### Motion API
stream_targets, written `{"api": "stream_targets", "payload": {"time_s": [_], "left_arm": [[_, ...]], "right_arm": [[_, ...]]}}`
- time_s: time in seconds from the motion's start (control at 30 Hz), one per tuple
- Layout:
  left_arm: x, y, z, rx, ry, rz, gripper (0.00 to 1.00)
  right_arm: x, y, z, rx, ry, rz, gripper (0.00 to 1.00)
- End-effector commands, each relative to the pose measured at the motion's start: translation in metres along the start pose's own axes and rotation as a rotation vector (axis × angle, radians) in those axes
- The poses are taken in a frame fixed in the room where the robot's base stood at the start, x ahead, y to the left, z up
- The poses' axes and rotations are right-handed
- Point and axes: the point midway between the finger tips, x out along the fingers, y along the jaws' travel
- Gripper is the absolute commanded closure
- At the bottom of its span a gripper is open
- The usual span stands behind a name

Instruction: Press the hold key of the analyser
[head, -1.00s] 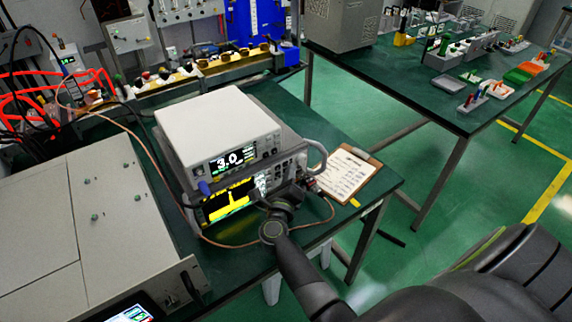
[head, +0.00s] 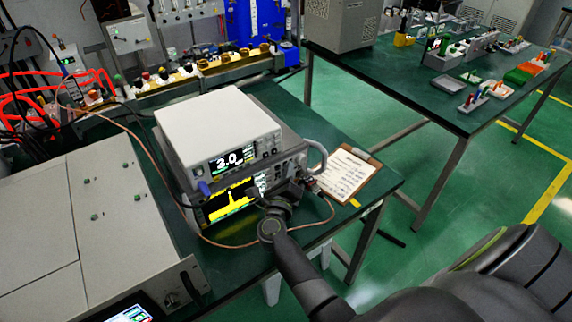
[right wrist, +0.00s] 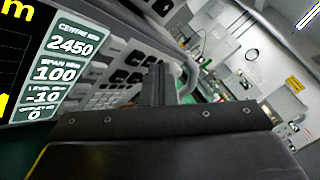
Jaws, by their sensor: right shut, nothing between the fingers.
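The analyser (head: 228,203) is the lower instrument of a stack on the green bench, with a yellow spectrum trace on its screen. In the right wrist view its screen (right wrist: 65,65) reads centre 2450 and span 100, with rows of grey keys (right wrist: 118,72) to the right. My right gripper (head: 291,186) is in front of the right part of the analyser's front panel. In the right wrist view its fingers (right wrist: 158,84) are together and empty, close to the keys. I cannot tell whether they touch a key. The hold key's label is not legible. My left gripper is not in view.
A white instrument (head: 215,130) reading 3.0 sits on the analyser. A clipboard (head: 345,174) lies to the right. A copper-coloured cable (head: 160,178) loops around the analyser's front. A large beige unit (head: 75,235) stands at the left.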

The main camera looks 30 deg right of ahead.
Motion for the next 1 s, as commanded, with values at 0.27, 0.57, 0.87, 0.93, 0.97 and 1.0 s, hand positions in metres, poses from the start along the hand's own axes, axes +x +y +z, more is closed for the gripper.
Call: {"api": "stream_targets", "payload": {"time_s": [0.27,0.57,0.87,0.93,0.97,1.0], "left_arm": [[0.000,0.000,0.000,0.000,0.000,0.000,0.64],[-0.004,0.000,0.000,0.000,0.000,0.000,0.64],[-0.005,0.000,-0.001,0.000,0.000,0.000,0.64],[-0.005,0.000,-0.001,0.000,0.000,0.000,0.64],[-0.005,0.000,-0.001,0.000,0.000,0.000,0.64],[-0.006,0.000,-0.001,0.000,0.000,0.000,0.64]], "right_arm": [[0.000,0.000,0.000,0.000,0.000,0.000,1.00],[-0.008,-0.006,-0.006,0.000,0.001,0.002,1.00],[-0.011,-0.008,-0.008,0.000,-0.001,0.000,1.00],[-0.011,-0.008,-0.008,0.000,-0.001,0.000,1.00],[-0.011,-0.008,-0.008,0.000,-0.001,0.000,1.00],[-0.012,-0.009,-0.009,0.000,0.000,0.001,1.00]]}}
